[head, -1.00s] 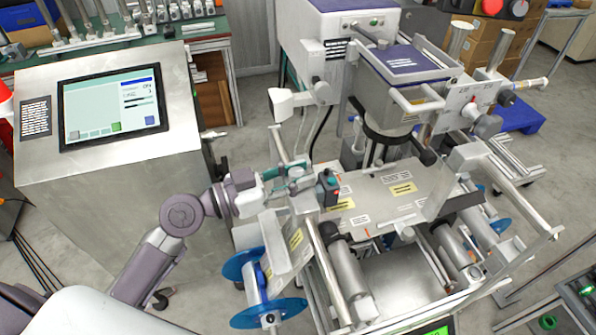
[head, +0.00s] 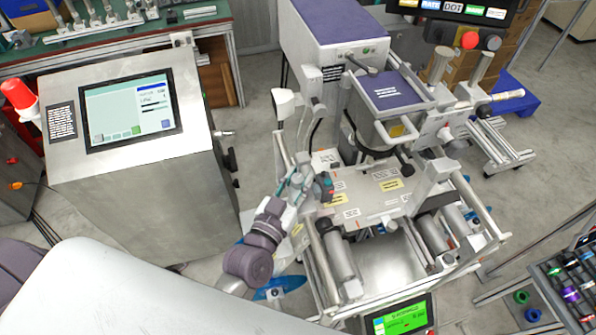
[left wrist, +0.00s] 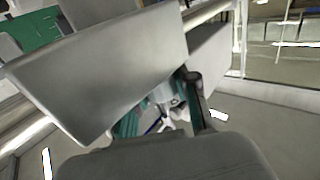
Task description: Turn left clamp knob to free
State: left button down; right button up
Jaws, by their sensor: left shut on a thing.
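My left gripper (head: 297,183) reaches the left side of the machine's splicing plate (head: 370,187), with its teal fingers closed around a small part there. That part, which I take for the left clamp knob, is mostly hidden by the fingers in the head view. In the left wrist view the fingers (left wrist: 162,122) stand on either side of a small grey part (left wrist: 172,102); its turn angle cannot be read. My right gripper is not in view.
A steel console with a touchscreen (head: 130,110) stands to the left. A blue reel (head: 278,287) sits low below my left arm. Grey rollers (head: 340,255) lie in front of the plate. A green-lit display (head: 398,318) is at the front, and a rack of coloured spools (head: 568,280) at right.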

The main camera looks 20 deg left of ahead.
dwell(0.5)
pick_arm(q)
jog(key=c, duration=0.8)
grip_release()
jog(key=shift+c, duration=0.2)
jog(key=s+a, duration=0.1)
jog(key=s, duration=1.1)
jog(key=shift+a, duration=0.2)
jog(key=shift+w, duration=0.1)
